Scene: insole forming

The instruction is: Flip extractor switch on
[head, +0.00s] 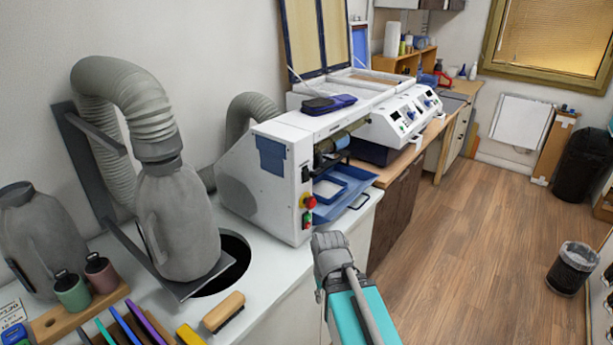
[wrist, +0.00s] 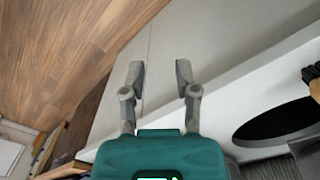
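A white machine (head: 270,172) stands on the white counter. Its front panel has a red knob (head: 310,202), a green button (head: 307,219) and a small black switch (head: 305,173); I cannot tell which, if any, is the extractor switch, nor its position. A grey extractor hose (head: 120,85) runs to a grey bottle-shaped hood (head: 178,215) left of the machine. My gripper (wrist: 160,70) is open and empty in the wrist view, its fingers apart over the counter edge. In the head view, its grey end is in front of and below the panel, apart from it.
A round black hole (head: 235,262) opens in the counter beside the hood. A wooden-handled brush (head: 223,311) and a rack of coloured tools (head: 135,325) lie in front. A blue tray (head: 335,190) sits in the machine's opening.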

